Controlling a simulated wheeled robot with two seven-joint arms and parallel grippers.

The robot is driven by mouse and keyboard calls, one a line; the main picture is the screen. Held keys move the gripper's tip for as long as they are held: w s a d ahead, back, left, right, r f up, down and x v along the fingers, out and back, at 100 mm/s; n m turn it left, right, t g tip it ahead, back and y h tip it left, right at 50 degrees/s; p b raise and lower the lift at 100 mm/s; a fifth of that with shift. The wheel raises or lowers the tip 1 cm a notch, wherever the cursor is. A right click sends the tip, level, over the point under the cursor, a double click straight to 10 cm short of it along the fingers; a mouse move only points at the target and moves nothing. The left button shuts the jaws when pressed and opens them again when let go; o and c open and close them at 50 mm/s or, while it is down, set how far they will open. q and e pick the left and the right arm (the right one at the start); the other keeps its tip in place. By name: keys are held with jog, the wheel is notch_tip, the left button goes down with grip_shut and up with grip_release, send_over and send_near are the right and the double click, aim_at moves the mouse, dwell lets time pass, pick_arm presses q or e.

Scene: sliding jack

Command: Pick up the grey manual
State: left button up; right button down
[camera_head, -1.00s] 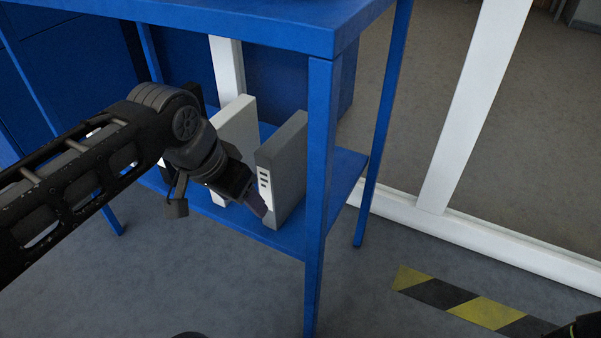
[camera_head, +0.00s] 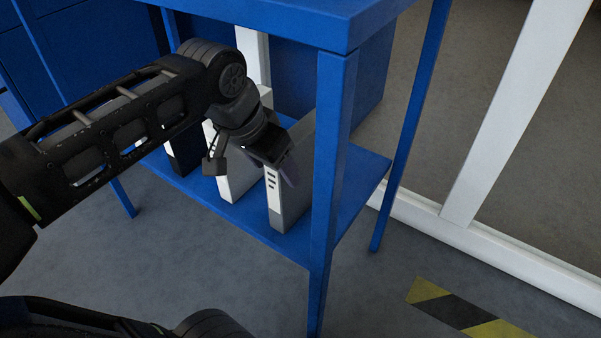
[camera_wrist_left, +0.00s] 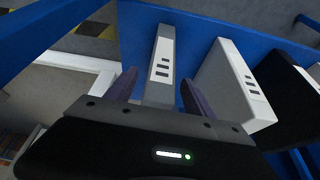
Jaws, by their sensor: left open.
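The grey manual (camera_head: 293,205) stands upright on the blue lower shelf (camera_head: 352,205), at the right end of a short row. Its spine has a white part with dark marks. My left gripper (camera_head: 280,165) is at the upper part of its spine, hiding some of it. In the left wrist view the grey manual (camera_wrist_left: 161,68) lies between the two dark fingers of my open left gripper (camera_wrist_left: 160,90). A gap shows beside the finger on its right; contact cannot be told. My right gripper is not in view.
A white manual (camera_head: 238,180) and a black one (camera_head: 183,150) stand left of the grey manual. A blue table leg (camera_head: 328,180) is close on its right. The blue tabletop (camera_head: 290,22) overhangs the shelf. Floor lies open in front.

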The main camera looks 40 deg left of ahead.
pick_arm(q)
jog(key=w, duration=0.3)
jog(key=shift+w, duration=0.25)
jog(key=w, duration=0.1)
jog(key=w+b, duration=0.1)
jog(key=w, duration=0.1)
jog(key=w+b, duration=0.1)
jog(key=w, duration=0.1)
jog(key=shift+w+d+f, duration=0.1)
jog(key=shift+w+f, duration=0.1)
jog(key=shift+f, duration=0.1)
jog(key=shift+f+b, duration=0.3)
jog(key=shift+b, duration=0.15)
jog(key=shift+f, duration=0.2)
dwell(0.4)
jog(key=shift+c, duration=0.2)
